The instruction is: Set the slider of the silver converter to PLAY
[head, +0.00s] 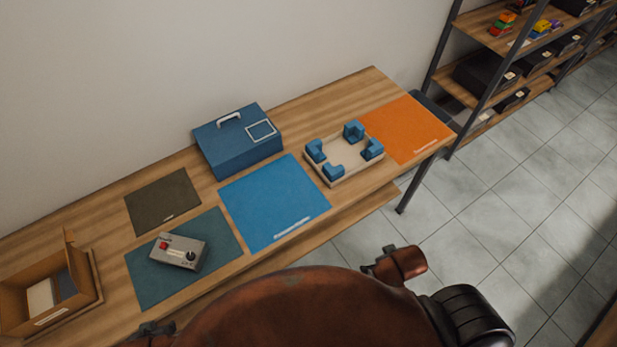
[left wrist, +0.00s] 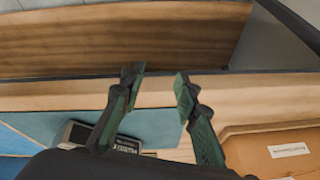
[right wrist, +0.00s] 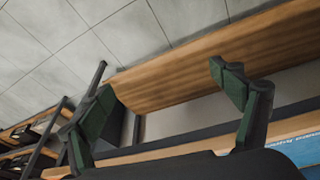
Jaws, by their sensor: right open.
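The silver converter (head: 180,251) lies on a dark teal mat (head: 225,228) at the table's near left. It is a small grey box with a red part and a round black knob on top; its slider setting is too small to read. It also shows in the left wrist view (left wrist: 76,133), partly hidden behind one finger. My left gripper (left wrist: 156,78) is open and empty, its fingertips over the table's front edge, apart from the converter. My right gripper (right wrist: 160,82) is wide open and empty, in front of the table and away from the converter.
A cardboard box (head: 85,300) stands left of the converter. A dark olive mat (head: 160,200), blue mat (head: 272,200), blue case (head: 240,150), tray with blue blocks (head: 345,160) and orange mat (head: 408,128) share the table. Shelves (head: 490,90) stand at the right.

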